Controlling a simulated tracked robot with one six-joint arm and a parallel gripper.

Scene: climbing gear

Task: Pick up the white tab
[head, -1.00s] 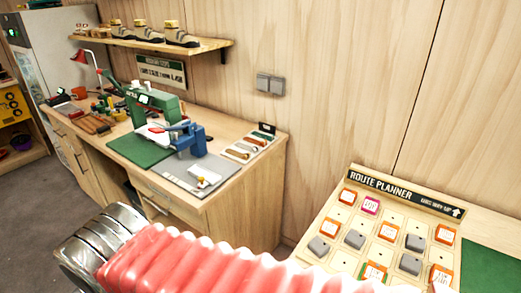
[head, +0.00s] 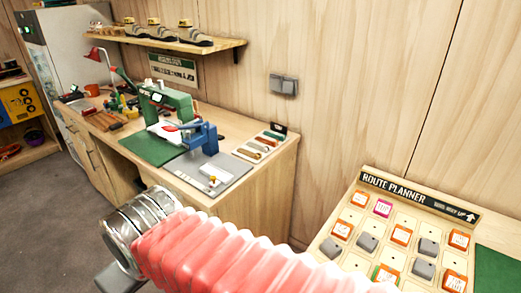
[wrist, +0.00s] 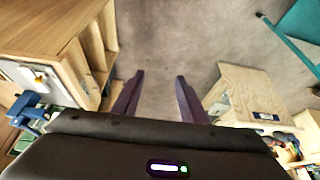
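A small white piece with a yellow knob (head: 211,176) lies on the grey mat (head: 187,178) at the front of the workbench. It may be the white tab, but it is too small to be sure. In the wrist view a pale patch with a small piece (wrist: 38,76) shows on the bench at the left edge. My gripper (wrist: 160,76) is open and empty, its two dark fingers apart over bare grey floor.
A blue press (head: 202,138) and a green machine (head: 172,101) stand on the workbench (head: 262,180) behind the mat. The route planner board (head: 395,222) with several orange-edged cards and grey blocks is at the right. Open floor (wrist: 160,40) lies between the furniture.

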